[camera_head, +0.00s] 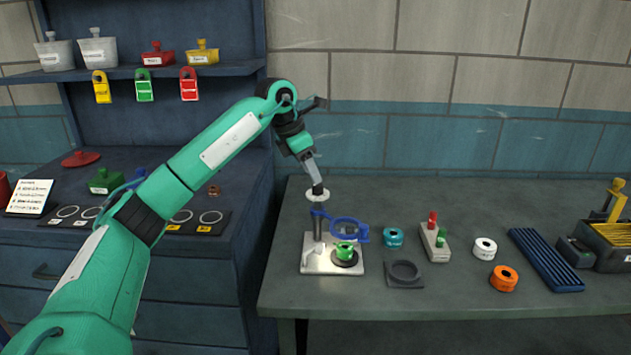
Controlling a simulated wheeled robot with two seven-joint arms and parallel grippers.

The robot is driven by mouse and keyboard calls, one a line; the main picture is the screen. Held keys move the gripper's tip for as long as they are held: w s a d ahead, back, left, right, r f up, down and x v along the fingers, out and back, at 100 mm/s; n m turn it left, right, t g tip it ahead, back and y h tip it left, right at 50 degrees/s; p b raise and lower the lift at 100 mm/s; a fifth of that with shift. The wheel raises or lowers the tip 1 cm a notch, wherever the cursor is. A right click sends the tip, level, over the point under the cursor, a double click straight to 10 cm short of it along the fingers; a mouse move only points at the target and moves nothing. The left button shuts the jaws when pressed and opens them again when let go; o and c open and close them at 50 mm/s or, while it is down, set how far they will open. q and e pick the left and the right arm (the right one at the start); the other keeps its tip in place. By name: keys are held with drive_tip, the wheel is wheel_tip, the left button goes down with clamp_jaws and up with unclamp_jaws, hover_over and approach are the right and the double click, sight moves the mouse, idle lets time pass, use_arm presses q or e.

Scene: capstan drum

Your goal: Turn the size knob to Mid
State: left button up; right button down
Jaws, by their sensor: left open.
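My left gripper (316,182) comes in from the upper left and points down over the back left of the grey workbench. It is open. Its tips are at or just above a pale round disc (318,195) on top of a post; I cannot tell whether they touch it. The post stands on a white base plate (312,265) with a blue ring arm (349,229) and a small green part (344,250) on a dark round seat. The disc may be the size knob, but no Mid marking is readable. My right gripper is not in view.
To the right are a dark square holder (404,281), teal (392,238), white (484,248) and orange (503,278) rings, a block with red and green pegs (434,245), and a ribbed blue tray (546,260). The bench front is clear. A dark cabinet (190,325) stands left.

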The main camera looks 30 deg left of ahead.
sight(318, 189)
use_arm(q)
drive_tip(key=shift+x, duration=2.05)
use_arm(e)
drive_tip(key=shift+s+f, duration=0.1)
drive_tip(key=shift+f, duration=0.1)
use_arm(q)
drive_tip(key=c, duration=1)
